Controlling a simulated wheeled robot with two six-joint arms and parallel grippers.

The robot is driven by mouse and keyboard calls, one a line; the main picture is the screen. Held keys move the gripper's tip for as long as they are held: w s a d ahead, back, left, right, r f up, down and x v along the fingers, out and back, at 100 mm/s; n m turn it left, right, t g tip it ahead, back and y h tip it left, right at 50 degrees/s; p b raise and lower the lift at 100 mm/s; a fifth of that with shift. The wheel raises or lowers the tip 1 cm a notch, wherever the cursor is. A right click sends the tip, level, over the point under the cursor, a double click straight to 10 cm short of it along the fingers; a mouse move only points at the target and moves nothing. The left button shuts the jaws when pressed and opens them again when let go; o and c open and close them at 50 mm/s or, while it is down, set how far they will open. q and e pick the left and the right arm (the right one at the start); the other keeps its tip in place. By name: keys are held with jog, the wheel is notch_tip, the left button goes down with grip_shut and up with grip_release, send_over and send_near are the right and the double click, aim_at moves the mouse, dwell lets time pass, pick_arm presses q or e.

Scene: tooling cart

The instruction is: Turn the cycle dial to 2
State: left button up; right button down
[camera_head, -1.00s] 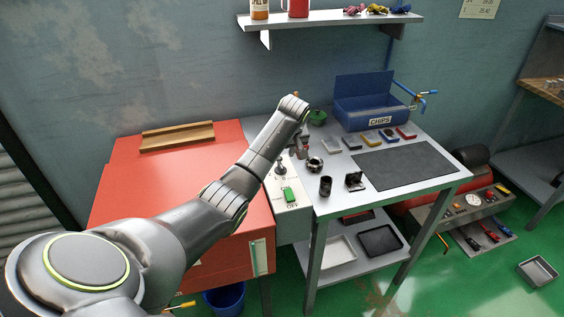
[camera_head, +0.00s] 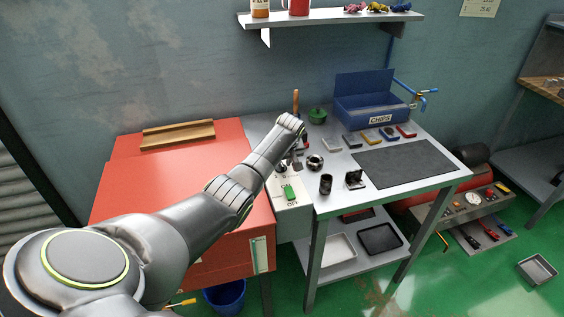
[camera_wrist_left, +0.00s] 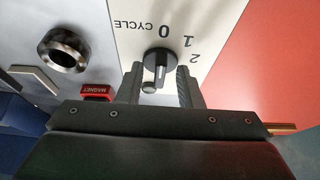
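The cycle dial (camera_wrist_left: 158,68) is a round black knob with a raised bar, on a pale panel (camera_wrist_left: 120,22) marked CYCLE, 0, 1 and 2. In the wrist view its bar lies roughly in line with the 0. My left gripper (camera_wrist_left: 160,82) is open, its two fingers on either side of the dial with gaps visible; I cannot tell whether they touch it. In the head view my left gripper (camera_head: 297,152) is low over the control box and mostly hidden behind my wrist. My right gripper is not in view.
A green switch (camera_head: 289,192) marked OFF is on the same box. A red MAGNET block (camera_wrist_left: 97,93) and a metal ring (camera_wrist_left: 63,50) lie beside the panel. A red cabinet (camera_head: 180,190) stands left; a blue chips bin (camera_head: 365,107) is at the back.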

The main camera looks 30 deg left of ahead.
pick_arm(q)
grip_shut()
jog(key=shift+r, duration=0.1)
